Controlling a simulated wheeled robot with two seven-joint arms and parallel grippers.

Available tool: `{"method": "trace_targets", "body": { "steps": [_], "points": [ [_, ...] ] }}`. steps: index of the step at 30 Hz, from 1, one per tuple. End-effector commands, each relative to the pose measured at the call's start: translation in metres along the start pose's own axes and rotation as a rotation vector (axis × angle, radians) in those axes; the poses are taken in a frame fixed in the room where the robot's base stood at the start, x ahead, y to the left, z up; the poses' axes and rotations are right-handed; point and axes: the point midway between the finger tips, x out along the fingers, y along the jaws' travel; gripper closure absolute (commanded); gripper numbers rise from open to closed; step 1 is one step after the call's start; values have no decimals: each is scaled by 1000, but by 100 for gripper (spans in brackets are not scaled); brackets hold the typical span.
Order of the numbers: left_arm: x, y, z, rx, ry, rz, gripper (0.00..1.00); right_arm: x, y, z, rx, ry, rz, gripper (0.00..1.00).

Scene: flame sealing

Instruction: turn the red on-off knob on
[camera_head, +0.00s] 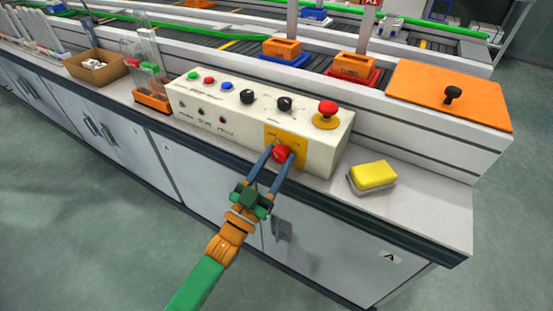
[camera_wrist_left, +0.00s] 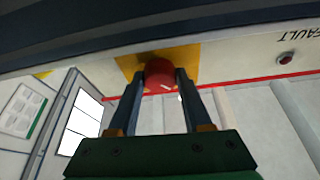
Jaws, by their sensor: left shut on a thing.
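The red on-off knob (camera_head: 281,153) sits on a yellow plate (camera_head: 300,146) at the front right of the cream control box (camera_head: 225,118). My left gripper (camera_head: 280,155) reaches up to it from below, with a finger on each side, shut on the knob. In the left wrist view the red knob (camera_wrist_left: 158,73) shows between the two fingertips (camera_wrist_left: 160,78), with a small white mark on its face. The yellow plate (camera_wrist_left: 130,63) is behind it. My right gripper is in neither view.
A red mushroom button (camera_head: 327,108) and black knobs (camera_head: 284,103) are on the box top. A yellow sponge (camera_head: 373,175) lies to the right on the bench. An orange rack with tubes (camera_head: 152,100) stands left of the box. Floor in front is clear.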

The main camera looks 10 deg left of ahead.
Motion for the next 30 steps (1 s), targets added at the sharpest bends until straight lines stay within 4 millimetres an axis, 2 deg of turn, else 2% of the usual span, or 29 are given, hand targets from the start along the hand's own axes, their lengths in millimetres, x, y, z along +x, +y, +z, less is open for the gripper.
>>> {"method": "trace_targets", "body": {
  "steps": [17, 30],
  "points": [
    [0, -4, -1, 480, -5, 200, 100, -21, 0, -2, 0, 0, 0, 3],
    [1, -6, -4, 866, -5, 361, 100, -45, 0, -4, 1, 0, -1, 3]
  ]
}}
